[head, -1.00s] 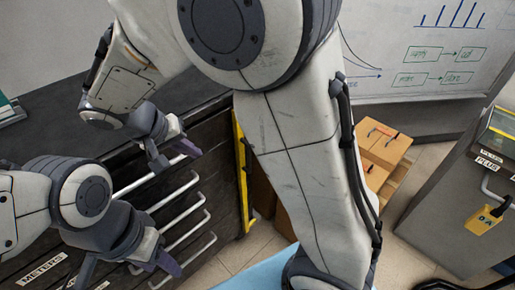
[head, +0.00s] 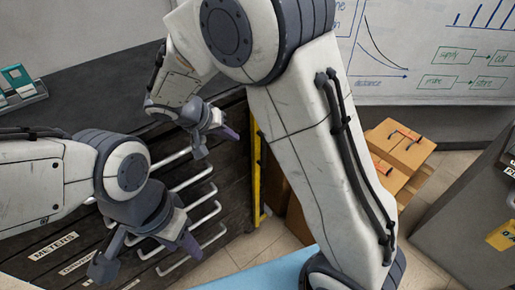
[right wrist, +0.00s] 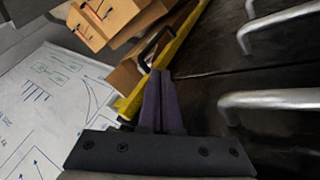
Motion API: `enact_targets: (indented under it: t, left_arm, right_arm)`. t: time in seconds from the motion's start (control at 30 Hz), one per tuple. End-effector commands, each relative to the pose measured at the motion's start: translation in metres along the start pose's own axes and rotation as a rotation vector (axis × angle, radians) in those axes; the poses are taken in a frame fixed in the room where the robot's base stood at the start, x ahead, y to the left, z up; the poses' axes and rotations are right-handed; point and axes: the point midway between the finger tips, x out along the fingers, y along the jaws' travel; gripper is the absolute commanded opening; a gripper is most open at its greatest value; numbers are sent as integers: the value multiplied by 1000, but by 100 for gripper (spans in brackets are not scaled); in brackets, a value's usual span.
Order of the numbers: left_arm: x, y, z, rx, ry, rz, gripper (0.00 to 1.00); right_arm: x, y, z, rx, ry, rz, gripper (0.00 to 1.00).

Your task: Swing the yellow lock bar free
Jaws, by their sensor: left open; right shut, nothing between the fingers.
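The yellow lock bar (head: 257,180) stands upright along the right edge of the dark drawer cabinet (head: 232,175). In the right wrist view the yellow bar (right wrist: 183,40) runs diagonally, with a black handle (right wrist: 153,46) on it. My right gripper (head: 222,136) is shut and empty, just left of the bar in the head view. In the right wrist view its purple fingertips (right wrist: 158,75) overlap the bar near the handle; I cannot tell whether they touch. My left gripper (head: 146,256) is open and empty in front of the lower drawers, away from the bar.
Several silver drawer handles (head: 205,214) stick out from the cabinet front beside my grippers. Cardboard boxes (head: 402,150) stand right of the cabinet, below a whiteboard (head: 440,60).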

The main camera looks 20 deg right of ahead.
Motion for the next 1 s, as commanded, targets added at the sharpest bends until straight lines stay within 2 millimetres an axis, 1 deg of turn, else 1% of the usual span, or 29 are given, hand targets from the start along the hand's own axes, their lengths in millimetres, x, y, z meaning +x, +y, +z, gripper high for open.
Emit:
enact_targets:
  t: [0.03,0.3,0.4,0.53,0.6,0.73,0.83,1.0]
  left_arm:
    - [1,0,0,0,0,0,50]
    - [2,0,0,0,0,0,50]
    - [3,0,0,0,0,0,50]
    - [3,0,0,0,0,0,50]
    - [3,0,0,0,0,0,50]
    - [4,0,0,0,0,0,50]
    - [4,0,0,0,0,0,50]
    - [4,0,0,0,0,0,50]
  right_arm:
    - [13,1,1,-1,-4,5,0]
    - [73,2,1,0,-5,5,0]
    - [94,2,1,1,-6,4,0]
    - [118,2,2,0,-5,2,0]
    - [127,2,1,1,-4,3,0]
    - [138,1,0,1,-2,1,0]
    - [143,2,0,1,-2,1,0]
    - [144,2,0,2,-1,0,0]
